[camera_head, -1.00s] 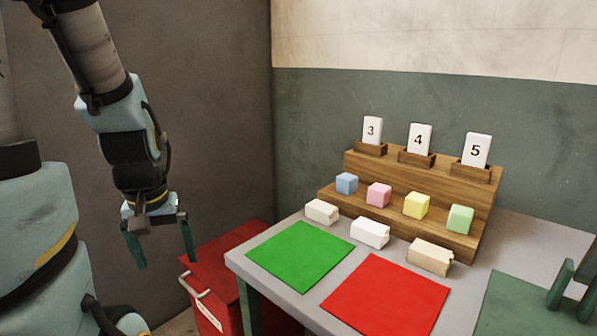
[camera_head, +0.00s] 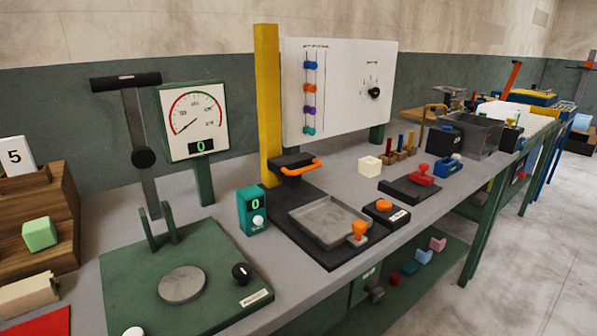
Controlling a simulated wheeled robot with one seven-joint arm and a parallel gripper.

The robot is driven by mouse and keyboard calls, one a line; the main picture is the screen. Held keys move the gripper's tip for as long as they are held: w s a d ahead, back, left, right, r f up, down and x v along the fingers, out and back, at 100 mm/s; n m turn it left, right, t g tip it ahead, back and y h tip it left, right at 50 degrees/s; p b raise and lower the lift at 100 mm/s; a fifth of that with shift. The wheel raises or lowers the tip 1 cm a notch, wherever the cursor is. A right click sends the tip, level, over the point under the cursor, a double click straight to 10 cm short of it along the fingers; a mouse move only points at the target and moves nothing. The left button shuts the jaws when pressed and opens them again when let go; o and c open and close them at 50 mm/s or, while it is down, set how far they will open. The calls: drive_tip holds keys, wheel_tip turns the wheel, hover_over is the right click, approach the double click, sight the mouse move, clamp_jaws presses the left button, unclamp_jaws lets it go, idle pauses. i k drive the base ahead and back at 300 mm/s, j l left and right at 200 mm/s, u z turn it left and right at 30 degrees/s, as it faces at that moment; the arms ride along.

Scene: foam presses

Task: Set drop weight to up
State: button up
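A black block with an orange handle (camera_head: 296,165), which looks like the drop weight, sits low on a tall yellow column (camera_head: 267,110). Most of the column above it is bare. A shallow grey tray (camera_head: 296,226) on a black base lies in front of it, with an orange knob (camera_head: 359,232) at its corner. My gripper is not in view now.
Left of the column stand a dial gauge (camera_head: 196,120) and a black-headed hammer arm (camera_head: 126,82) over a green plate (camera_head: 220,304). A small teal counter box (camera_head: 252,212) is close by. A white panel (camera_head: 345,60) stands behind. Floor (camera_head: 520,270) at the right is clear.

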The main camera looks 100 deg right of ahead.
sight(292, 167)
drive_tip(key=k+j+z, duration=0.1)
drive_tip(key=z, duration=0.35)
drive_tip(key=k+j+z, duration=0.1)
drive_tip(key=z, duration=0.35)
drive_tip(key=k+z, duration=0.1)
drive_tip(key=z, duration=0.35)
